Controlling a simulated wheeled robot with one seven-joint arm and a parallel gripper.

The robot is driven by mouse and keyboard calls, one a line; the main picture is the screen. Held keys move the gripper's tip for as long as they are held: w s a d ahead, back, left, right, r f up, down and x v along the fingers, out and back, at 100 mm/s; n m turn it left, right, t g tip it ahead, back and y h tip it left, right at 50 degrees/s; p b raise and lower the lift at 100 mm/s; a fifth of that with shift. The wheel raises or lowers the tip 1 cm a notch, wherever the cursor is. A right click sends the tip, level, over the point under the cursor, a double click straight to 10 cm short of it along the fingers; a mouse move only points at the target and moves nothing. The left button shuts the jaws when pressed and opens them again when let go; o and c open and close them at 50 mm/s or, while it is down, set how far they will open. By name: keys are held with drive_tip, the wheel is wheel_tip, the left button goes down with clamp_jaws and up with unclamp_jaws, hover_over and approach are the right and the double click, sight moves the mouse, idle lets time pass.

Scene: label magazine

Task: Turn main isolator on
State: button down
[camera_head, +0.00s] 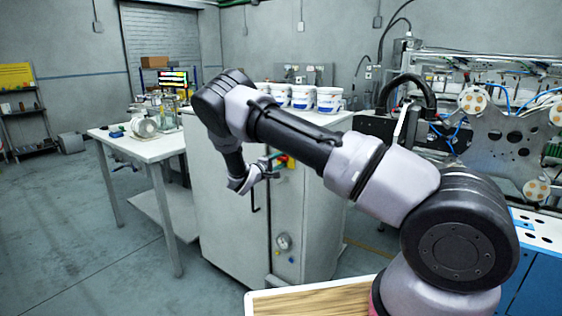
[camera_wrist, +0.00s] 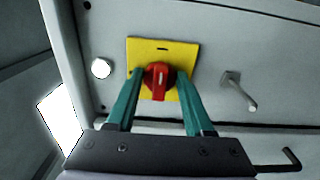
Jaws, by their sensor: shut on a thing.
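The main isolator is a red rotary knob (camera_wrist: 158,82) on a yellow plate (camera_wrist: 182,57) on a grey cabinet face. A pale mark on the knob runs roughly up and down in the wrist view. My gripper (camera_wrist: 157,84) has its two green fingers on either side of the knob and is shut on it. In the head view my gripper (camera_head: 272,160) is at the upper part of the grey cabinet (camera_head: 229,200), with a bit of the red knob (camera_head: 291,163) and yellow plate (camera_head: 281,160) showing beside it.
A round white button (camera_wrist: 101,68) and a metal handle (camera_wrist: 238,92) flank the plate. White tubs (camera_head: 329,100) stand on the cabinet top. A white table (camera_head: 150,147) is at left, and a machine (camera_head: 505,125) is at right.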

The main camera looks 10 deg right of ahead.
idle(0.5)
drive_tip(key=shift+c, duration=1.5)
unclamp_jaws()
drive_tip(key=v, duration=1.1)
drive_tip(key=s+d+r+m+g+y, duration=0.4)
drive_tip(key=s+d+r+m+g, duration=0.65)
drive_tip(key=d+r, duration=0.5)
drive_tip(key=s+r+m+t+y, duration=0.1)
drive_tip(key=s+r+y, duration=0.4)
drive_tip(key=s, duration=0.9)
drive_tip(key=s+r+m+t+y, duration=0.2)
drive_tip(key=s+r+t+y, duration=0.2)
drive_tip(key=s+r, duration=0.7)
drive_tip(key=s+d+y, duration=0.1)
drive_tip(key=s, duration=0.1)
drive_tip(key=shift+s+y, duration=0.35)
drive_tip(key=shift+y, duration=0.05)
